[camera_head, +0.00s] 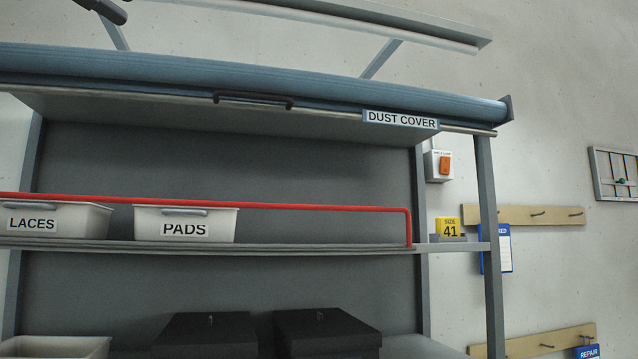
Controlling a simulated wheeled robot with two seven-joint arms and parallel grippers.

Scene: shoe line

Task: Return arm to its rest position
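Neither of my grippers shows in the head view, and I cannot make out either arm. The view is tilted up at a shelf unit. A dark cylindrical piece (104,11) reaches in at the top left corner; I cannot tell what it belongs to.
The shelf (330,246) holds white bins marked LACES (85,218) and PADS (222,226) behind a red rail (300,206). Above is a rolled dust cover (330,92) with a handle. Two black boxes (325,330) stand below. A switch box (437,165) is on the wall.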

